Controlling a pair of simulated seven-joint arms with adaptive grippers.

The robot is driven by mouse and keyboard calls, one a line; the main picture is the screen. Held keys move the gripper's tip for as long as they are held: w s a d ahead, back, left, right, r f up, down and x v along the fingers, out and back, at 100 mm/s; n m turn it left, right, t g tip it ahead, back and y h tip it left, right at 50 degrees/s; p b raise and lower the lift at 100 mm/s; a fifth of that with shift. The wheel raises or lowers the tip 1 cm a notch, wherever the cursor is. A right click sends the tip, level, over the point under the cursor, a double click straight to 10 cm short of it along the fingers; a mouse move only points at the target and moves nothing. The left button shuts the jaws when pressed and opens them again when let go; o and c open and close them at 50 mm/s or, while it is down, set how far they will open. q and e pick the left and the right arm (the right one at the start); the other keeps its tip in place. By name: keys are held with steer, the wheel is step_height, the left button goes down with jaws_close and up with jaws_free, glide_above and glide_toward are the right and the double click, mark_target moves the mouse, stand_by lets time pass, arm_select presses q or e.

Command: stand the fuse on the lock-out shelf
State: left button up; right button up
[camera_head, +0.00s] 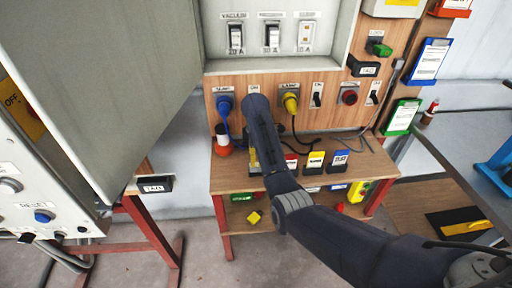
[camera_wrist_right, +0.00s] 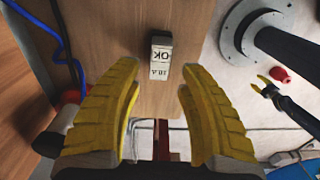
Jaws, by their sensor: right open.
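The fuse looks to be the small dark block with a white label reading "10 A OK" (camera_wrist_right: 161,58) in the right wrist view. It is on a wooden surface, beyond my fingertips and roughly centred between them. My right gripper (camera_wrist_right: 158,92) is open and empty, its yellow fingers apart and not touching the block. In the head view my right arm covers most of that gripper, and only a bit of yellow (camera_head: 253,157) shows by the bench. A small dark gripper with yellow tips (camera_wrist_right: 265,85), likely my left, shows far off. I cannot tell which surface is the lock-out shelf.
The wooden bench (camera_head: 232,180) has a lower shelf with a yellow block (camera_head: 254,217) and other small items. Blue (camera_head: 225,105) and yellow (camera_head: 290,102) plugs with hanging cables sit on the panel behind.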

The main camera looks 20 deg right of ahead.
steer(key=shift+r, duration=2.75)
